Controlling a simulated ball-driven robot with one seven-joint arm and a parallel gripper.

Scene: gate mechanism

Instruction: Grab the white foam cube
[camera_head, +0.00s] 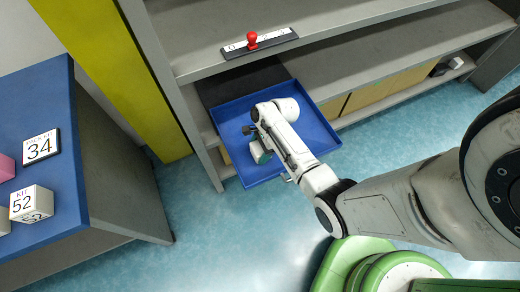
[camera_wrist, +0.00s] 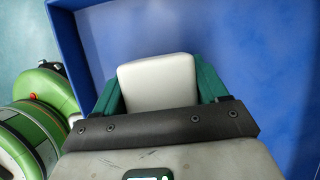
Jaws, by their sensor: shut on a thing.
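The white foam cube (camera_wrist: 157,82) shows in the wrist view between the two green fingers of my gripper (camera_wrist: 158,88), which is shut on it. The cube is over the blue tray (camera_wrist: 250,40); I cannot tell whether it touches the tray floor. In the head view my gripper (camera_head: 259,152) is at the left part of the blue tray (camera_head: 318,128), and my arm hides most of the cube there.
A blue-topped table (camera_head: 75,200) at left holds a cube marked 52 (camera_head: 31,203) and a block marked 34 (camera_head: 41,146). Blue floor is open between.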

